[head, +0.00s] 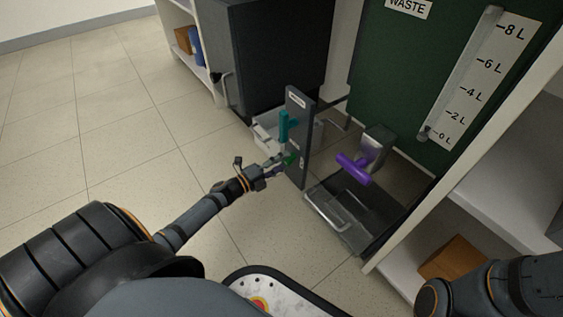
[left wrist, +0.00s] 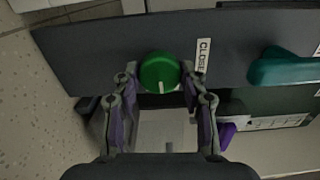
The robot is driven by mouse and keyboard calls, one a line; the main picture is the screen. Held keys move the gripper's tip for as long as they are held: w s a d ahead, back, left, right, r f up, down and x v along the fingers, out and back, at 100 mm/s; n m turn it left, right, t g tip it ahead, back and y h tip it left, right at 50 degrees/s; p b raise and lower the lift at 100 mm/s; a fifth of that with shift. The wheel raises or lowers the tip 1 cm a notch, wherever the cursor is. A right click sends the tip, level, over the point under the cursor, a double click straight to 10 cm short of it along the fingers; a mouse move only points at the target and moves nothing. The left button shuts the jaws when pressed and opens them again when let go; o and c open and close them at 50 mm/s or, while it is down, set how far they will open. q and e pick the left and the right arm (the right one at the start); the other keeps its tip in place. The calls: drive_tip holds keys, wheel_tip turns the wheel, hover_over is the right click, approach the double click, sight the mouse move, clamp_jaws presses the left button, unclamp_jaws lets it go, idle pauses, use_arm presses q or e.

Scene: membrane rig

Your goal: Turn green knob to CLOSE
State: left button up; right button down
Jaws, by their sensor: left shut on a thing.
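The green knob (head: 291,159) is on the lower part of a dark upright panel (head: 298,110). In the left wrist view the round green knob (left wrist: 160,70) has a white mark at its lower edge, pointing down in the picture. A white CLOSE label (left wrist: 204,56) is on the panel to the right of the knob. My left gripper (head: 281,164) is at the panel. In the left wrist view its two fingertips (left wrist: 161,80) are on either side of the knob, shut on it. My right gripper is out of view.
A teal handle (head: 283,127) is on the panel above the knob. A purple handle (head: 354,169) juts out over a dark tray (head: 340,222) to the right. A dark cabinet (head: 262,55) stands behind, and a shelf (head: 480,205) is at right. The floor at left is clear.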

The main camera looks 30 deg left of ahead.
use_arm(q)
drive_tip(key=shift+n+p, duration=0.95)
drive_tip(key=shift+n, duration=0.75)
drive_tip(key=shift+n+p, duration=1.1)
drive_tip(key=shift+n, duration=0.7)
